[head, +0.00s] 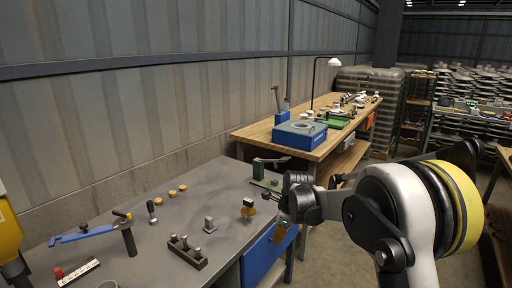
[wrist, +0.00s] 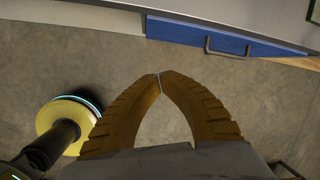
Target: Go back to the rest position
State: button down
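My gripper (head: 282,231) hangs from my arm in front of the right edge of the grey workbench, beside the blue drawer front. In the wrist view my gripper (wrist: 158,76) shows two curved, ribbed orange-brown fingers. Their tips meet, and nothing is held between them. Bare concrete floor lies beyond the fingers in the wrist view. The arm is bent, with its large white and yellow joint filling the right of the head view.
The grey bench (head: 130,240) carries a blue clamp tool (head: 85,234), a dark block with pegs (head: 187,251) and several small parts. Its blue drawer (wrist: 225,36) has a dark handle. A wooden bench (head: 262,131) with a blue box (head: 299,135) stands behind. Shelves (head: 465,120) stand far right.

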jog(key=s+d+r+n+t, duration=0.1)
jog(key=s+d+r+n, duration=0.2)
jog(key=s+r+n, duration=0.35)
jog(key=s+d+r+n+t, duration=0.1)
jog(key=s+d+r+n, duration=0.25)
jog(key=s+r, duration=0.5)
jog(key=s+d+n+t+h, duration=0.1)
jog(key=s+n, duration=0.4)
jog(key=s, duration=0.5)
jog(key=s+d+f+n+t+h, duration=0.1)
jog(key=s+d+n, duration=0.3)
jog(key=s, duration=0.5)
jog(key=shift+s+f+n, duration=0.25)
jog(key=shift+s+n, duration=0.15)
jog(key=shift+n, duration=0.7)
jog(key=shift+t, duration=0.3)
